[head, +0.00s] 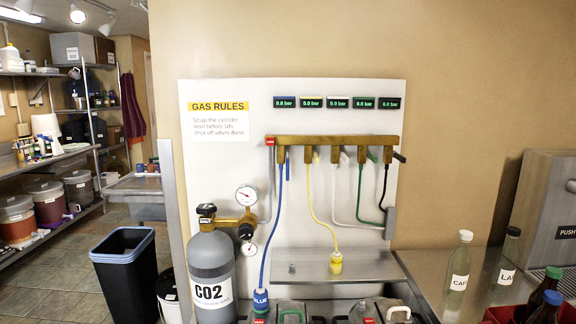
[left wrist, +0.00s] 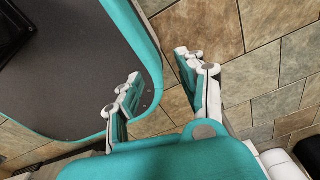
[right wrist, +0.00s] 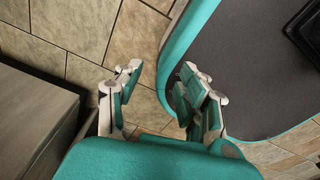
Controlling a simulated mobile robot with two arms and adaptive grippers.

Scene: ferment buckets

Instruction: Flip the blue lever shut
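The blue lever (head: 288,166) is a thin blue bar on the brown manifold (head: 335,141) on the white wall panel. It hangs straight down at the manifold's left end, beside the blue hose (head: 265,240). The hose runs down to a blue connector labelled BLUE (head: 261,301). My left gripper (left wrist: 158,67) is open and empty over the tiled floor beside my base. My right gripper (right wrist: 160,67) is also open and empty over the floor. Neither gripper shows in the head view, and both are away from the lever.
White, green (head: 373,158) and black (head: 399,157) levers slant right on the same manifold. A CO2 cylinder (head: 211,268) with gauges stands left of the blue hose. Glass bottles (head: 458,268) stand on the right counter. A black bin (head: 126,275) stands on the floor at left.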

